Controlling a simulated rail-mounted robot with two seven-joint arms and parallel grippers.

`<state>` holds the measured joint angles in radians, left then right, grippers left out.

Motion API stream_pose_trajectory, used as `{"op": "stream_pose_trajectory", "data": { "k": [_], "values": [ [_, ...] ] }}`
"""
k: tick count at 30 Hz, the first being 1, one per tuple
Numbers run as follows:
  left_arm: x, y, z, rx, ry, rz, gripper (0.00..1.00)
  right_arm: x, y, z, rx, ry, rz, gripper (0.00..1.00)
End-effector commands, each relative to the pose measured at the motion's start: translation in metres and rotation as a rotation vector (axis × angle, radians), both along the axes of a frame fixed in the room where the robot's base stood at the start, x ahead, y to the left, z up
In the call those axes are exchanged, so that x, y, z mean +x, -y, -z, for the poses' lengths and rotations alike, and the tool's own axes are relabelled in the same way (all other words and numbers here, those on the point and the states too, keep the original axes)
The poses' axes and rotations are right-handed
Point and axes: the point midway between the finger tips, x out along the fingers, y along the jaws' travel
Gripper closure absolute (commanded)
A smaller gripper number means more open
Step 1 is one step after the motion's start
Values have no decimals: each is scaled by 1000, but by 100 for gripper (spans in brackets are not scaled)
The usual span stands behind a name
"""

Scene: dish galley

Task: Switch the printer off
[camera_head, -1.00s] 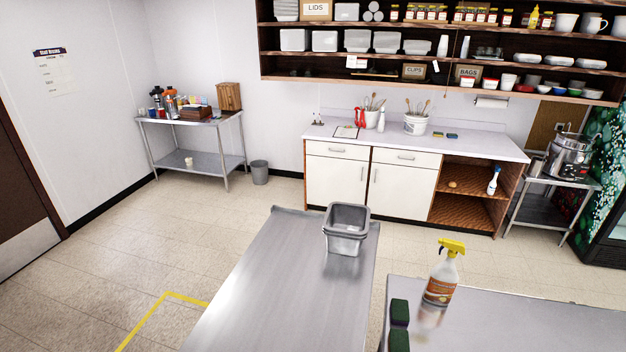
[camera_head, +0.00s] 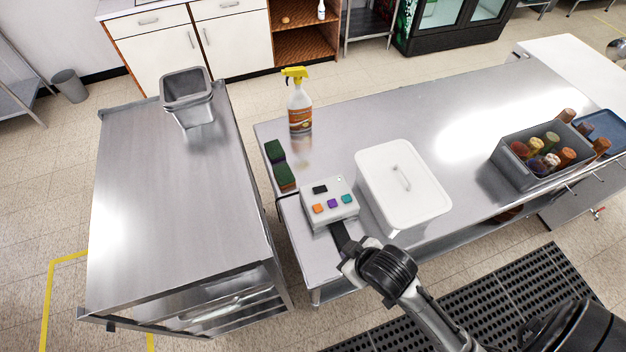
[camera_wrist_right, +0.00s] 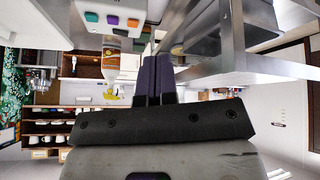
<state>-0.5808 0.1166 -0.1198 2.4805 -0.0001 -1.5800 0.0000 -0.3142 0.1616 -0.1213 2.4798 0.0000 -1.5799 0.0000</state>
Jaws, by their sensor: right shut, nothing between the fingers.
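The printer (camera_head: 343,187) is a small white box with a dark display and orange, purple and teal buttons. It sits on the steel counter, left of a white lidded bin. A tiny green spot shows near its far right corner. My right gripper (camera_head: 340,232) is shut and empty, its fingertips at the printer's near edge below the buttons; I cannot tell whether they touch it. In the right wrist view the printer (camera_wrist_right: 118,36) shows upside down at the top, above and left of the shut fingers (camera_wrist_right: 157,62). My left gripper is not in view.
A white lidded bin (camera_head: 388,170) stands close right of the printer. Green sponges (camera_head: 281,176) and a spray bottle (camera_head: 300,108) are behind it. A grey bin of shakers (camera_head: 515,172) is farther right. A separate steel table (camera_head: 165,220) stands left, across a gap.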

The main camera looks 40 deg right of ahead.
Motion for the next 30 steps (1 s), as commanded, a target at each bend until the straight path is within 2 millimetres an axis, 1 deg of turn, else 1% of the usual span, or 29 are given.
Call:
{"op": "stream_pose_trajectory", "data": {
  "k": [1, 3, 5, 6, 12, 15, 18, 22, 25, 28, 30],
  "values": [
    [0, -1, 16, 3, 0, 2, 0, 28, 4, -10, -25, 85, -14, 100],
    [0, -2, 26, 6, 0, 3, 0, 58, 6, -32, -58, 182, -38, 100],
    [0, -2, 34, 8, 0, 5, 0, 81, 8, -51, -90, 257, -59, 100],
    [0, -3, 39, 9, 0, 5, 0, 96, 9, -62, -114, 302, -71, 100],
    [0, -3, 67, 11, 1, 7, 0, 165, 17, -109, -253, 457, -131, 100],
    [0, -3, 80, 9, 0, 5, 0, 197, 23, -127, -320, 488, -164, 100],
    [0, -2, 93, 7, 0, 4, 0, 227, 33, -139, -380, 479, -192, 100],
    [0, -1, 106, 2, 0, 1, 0, 259, 54, -145, -425, 415, -207, 100],
    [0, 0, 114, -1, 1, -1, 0, 278, 77, -140, -427, 330, -192, 100],
    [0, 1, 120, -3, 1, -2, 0, 292, 106, -125, -391, 207, -153, 100],
    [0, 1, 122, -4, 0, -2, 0, 297, 125, -106, -346, 108, -113, 100]
  ]
}}
